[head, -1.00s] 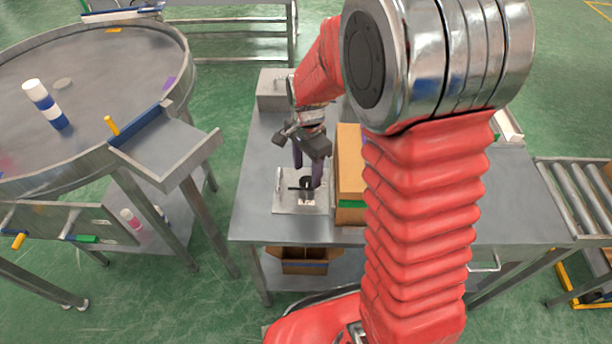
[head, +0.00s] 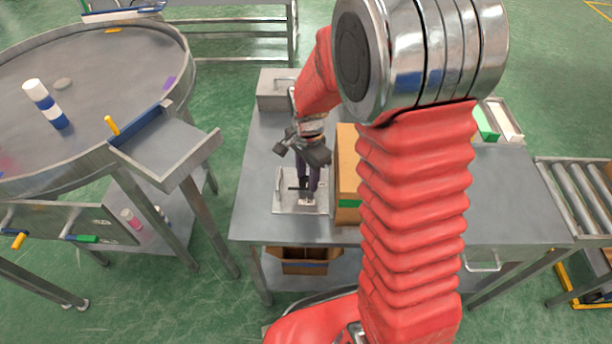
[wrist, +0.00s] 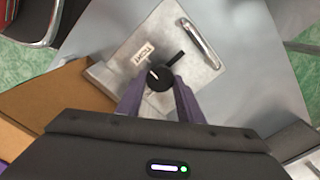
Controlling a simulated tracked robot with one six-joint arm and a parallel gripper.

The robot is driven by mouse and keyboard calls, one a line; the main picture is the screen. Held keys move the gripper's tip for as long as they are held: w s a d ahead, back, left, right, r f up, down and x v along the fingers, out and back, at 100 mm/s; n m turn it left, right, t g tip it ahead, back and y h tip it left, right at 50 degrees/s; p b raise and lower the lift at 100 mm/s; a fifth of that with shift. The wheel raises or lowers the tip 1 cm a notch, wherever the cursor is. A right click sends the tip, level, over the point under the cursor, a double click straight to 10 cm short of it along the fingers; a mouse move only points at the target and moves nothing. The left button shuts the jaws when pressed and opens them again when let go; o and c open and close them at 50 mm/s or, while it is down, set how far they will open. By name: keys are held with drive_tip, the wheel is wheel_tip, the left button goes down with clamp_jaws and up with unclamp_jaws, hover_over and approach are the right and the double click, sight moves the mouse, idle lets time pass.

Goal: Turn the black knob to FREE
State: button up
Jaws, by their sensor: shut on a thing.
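The black knob (wrist: 160,77) is round with a pale pointer mark. It sits on a light metal plate (wrist: 128,68), which also lies on the bench in the head view (head: 284,203). My gripper (wrist: 160,84) has its two purple fingers on either side of the knob, shut on it. In the head view my gripper (head: 307,190) points down at the plate and its fingers mostly hide the knob. A white label (wrist: 143,53) is beside the knob; I cannot read it surely. Another label is partly hidden by the fingers.
A black bar (wrist: 175,58) and a metal handle (wrist: 200,42) are on the plate near the knob. A cardboard box (head: 347,165) stands close to the right of my gripper. A metal box (head: 275,92) is at the back. The bench left of the plate is clear.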

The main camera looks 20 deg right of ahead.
drive_tip(key=shift+w+a, duration=0.1)
drive_tip(key=c, duration=0.3)
drive_tip(key=shift+n, duration=0.5)
drive_tip(key=n, duration=0.2)
drive_tip(key=shift+n, duration=0.4)
drive_tip(key=n, duration=0.4)
drive_tip(key=shift+w+r, duration=0.1)
drive_tip(key=n, duration=1)
